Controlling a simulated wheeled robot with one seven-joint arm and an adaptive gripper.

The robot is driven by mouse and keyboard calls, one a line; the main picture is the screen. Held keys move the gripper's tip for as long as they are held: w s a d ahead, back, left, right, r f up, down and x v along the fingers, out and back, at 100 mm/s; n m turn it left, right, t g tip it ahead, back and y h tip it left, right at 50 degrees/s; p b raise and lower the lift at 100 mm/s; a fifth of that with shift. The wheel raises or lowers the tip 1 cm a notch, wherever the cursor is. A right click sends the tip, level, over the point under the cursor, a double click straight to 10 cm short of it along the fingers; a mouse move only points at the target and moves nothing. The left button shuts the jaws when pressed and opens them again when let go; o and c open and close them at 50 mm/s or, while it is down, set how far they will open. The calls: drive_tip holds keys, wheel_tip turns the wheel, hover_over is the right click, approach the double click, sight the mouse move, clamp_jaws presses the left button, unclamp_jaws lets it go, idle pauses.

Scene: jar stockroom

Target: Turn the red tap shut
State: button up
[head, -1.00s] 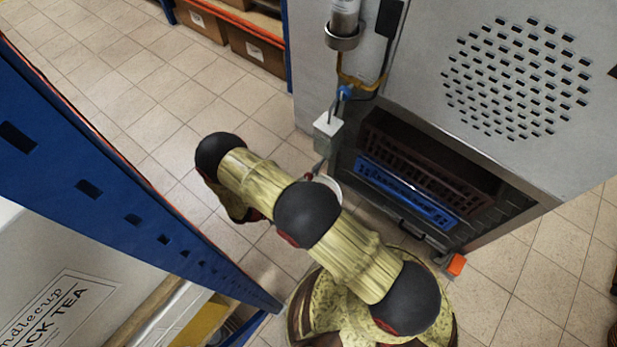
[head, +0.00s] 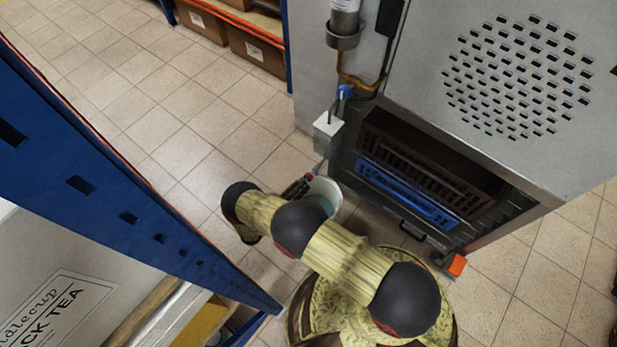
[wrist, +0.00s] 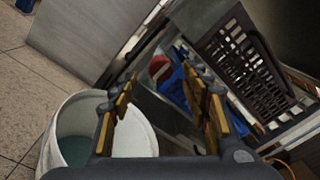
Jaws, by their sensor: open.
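The red tap (wrist: 159,67) shows in the wrist view as a round red knob with a pale band, beyond my fingertips and between them in the picture. A blue part sits just to its right. My gripper (wrist: 160,82) is open, with yellow-padded fingers apart and nothing between them. I see a gap to the tap, but cannot tell how large. In the head view my gripper (head: 297,187) is small and dark, beside a white bucket (head: 336,190), and I cannot make out the red tap there.
The bucket (wrist: 48,155) holds bluish liquid, close at the left of my gripper. A grey machine (head: 430,60) stands at right, with a blue grille (head: 405,190), a blue-handled valve (head: 345,92) and an orange block (head: 455,265).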

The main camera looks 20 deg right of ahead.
sight(307, 179)
drive_tip(key=b+x, duration=0.1)
drive_tip(key=x, duration=0.5)
drive_tip(key=shift+w+d, duration=0.1)
drive_tip(key=shift+d, duration=0.2)
drive_tip(key=shift+c, duration=0.8)
drive_tip(key=c, duration=1)
